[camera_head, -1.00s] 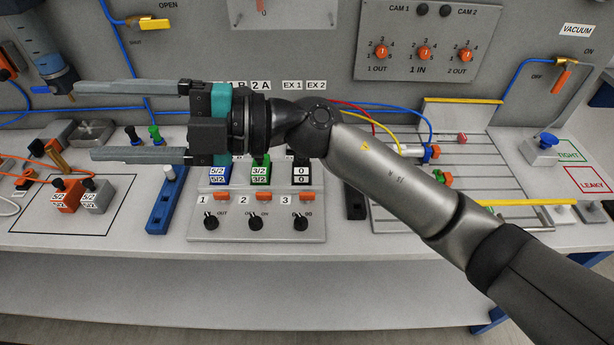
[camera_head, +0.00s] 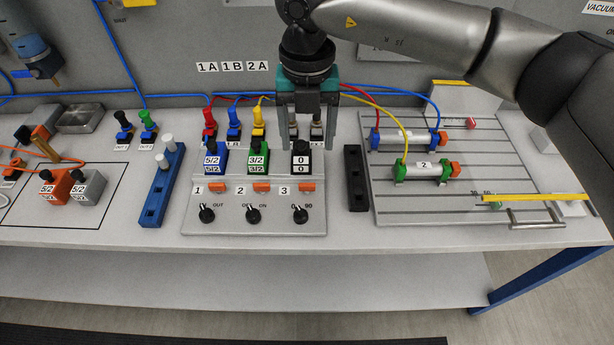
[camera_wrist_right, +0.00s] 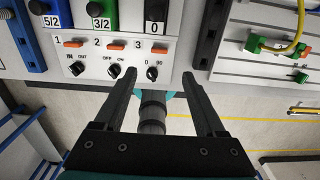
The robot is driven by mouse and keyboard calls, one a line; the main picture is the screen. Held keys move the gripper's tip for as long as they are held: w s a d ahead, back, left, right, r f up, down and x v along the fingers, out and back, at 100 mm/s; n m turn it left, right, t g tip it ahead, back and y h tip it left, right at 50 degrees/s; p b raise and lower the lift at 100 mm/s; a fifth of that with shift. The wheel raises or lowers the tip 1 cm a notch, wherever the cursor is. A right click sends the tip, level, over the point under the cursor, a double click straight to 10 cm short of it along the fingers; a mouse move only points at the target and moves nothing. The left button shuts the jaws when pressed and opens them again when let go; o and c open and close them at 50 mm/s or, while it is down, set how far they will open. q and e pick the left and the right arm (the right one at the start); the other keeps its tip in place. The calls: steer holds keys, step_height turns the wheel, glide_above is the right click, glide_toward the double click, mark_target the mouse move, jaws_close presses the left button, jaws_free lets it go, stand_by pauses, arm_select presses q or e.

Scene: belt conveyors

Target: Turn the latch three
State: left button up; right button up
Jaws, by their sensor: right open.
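The panel (camera_head: 275,228) carries positions numbered 1, 2 and 3. At number 3 there is an orange piece (camera_head: 307,187) and, below it, a black knob (camera_head: 300,214) marked 0 and 90. Both also show in the right wrist view, the orange piece (camera_wrist_right: 159,45) above the knob (camera_wrist_right: 152,73). My right gripper (camera_head: 308,138) is open and empty. It points down around the black block (camera_head: 301,161) marked 0 in the head view, apparently above it. In the right wrist view its fingers (camera_wrist_right: 160,75) frame the knob's area without touching it. My left gripper is out of view.
Blue (camera_head: 215,158) and green (camera_head: 258,156) blocks stand left of the black one. A black slotted bar (camera_head: 356,180) and a plate with two cylinders (camera_head: 440,208) lie to the right. A blue bar with pegs (camera_head: 163,190) is to the left.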

mark_target(307, 184)
step_height(307, 184, down, 12)
steer(key=shift+b, duration=0.35)
jaws_close()
stand_by(0.6)
